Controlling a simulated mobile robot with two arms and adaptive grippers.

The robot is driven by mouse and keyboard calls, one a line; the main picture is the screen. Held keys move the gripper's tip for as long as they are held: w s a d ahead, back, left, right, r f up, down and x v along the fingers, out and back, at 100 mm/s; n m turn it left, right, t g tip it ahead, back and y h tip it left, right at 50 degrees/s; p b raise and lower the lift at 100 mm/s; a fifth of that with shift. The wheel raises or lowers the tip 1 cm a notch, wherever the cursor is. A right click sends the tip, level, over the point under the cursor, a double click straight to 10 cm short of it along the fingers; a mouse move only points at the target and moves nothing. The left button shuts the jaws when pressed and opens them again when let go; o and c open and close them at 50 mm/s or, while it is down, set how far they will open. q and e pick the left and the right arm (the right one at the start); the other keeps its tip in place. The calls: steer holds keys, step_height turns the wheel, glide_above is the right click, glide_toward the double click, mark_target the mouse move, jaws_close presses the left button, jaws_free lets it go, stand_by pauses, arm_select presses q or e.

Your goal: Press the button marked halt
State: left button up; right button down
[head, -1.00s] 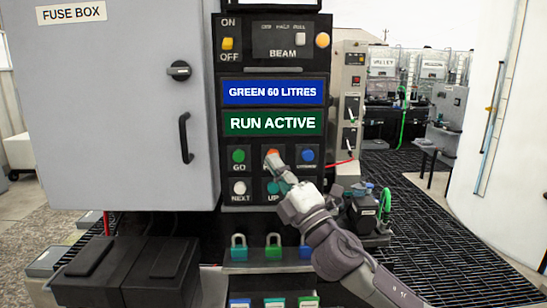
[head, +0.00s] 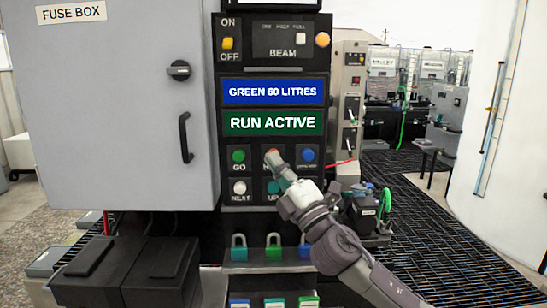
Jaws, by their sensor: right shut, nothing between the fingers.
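The halt button (head: 271,151) is the orange-red one in the middle of the panel's upper button row. Only a sliver of it shows, and its label is mostly hidden behind my right gripper, with just an "H" readable. My right gripper (head: 273,160) is shut and empty, its fingertips over the button from the lower right. I cannot tell whether they touch it. The green GO button (head: 238,156) is to the left and a blue button (head: 308,155) to the right. The green display (head: 273,122) above reads "RUN ACTIVE". My left gripper is not in view.
Below are the white NEXT button (head: 239,187) and a teal button (head: 274,187), close under my gripper. A grey fuse box (head: 120,120) stands out at the left. A dark grated floor (head: 430,240) lies to the right.

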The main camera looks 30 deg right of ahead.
steer(key=shift+w+d, duration=0.25)
steer(key=shift+w, duration=0.1)
stand_by(0.5)
steer(key=shift+s, duration=0.1)
steer(key=shift+s+a, duration=0.55)
steer(key=shift+s, duration=0.25)
steer(key=shift+s+a+p, duration=0.1)
steer(key=shift+s+a, duration=0.35)
steer(key=shift+s, duration=0.25)
steer(key=shift+s+a+p, duration=0.15)
steer(key=shift+s+a, duration=0.25)
steer(key=shift+s, duration=0.35)
steer(key=shift+s+a+p, duration=0.1)
steer(key=shift+s+a, duration=0.35)
steer(key=shift+s, duration=0.25)
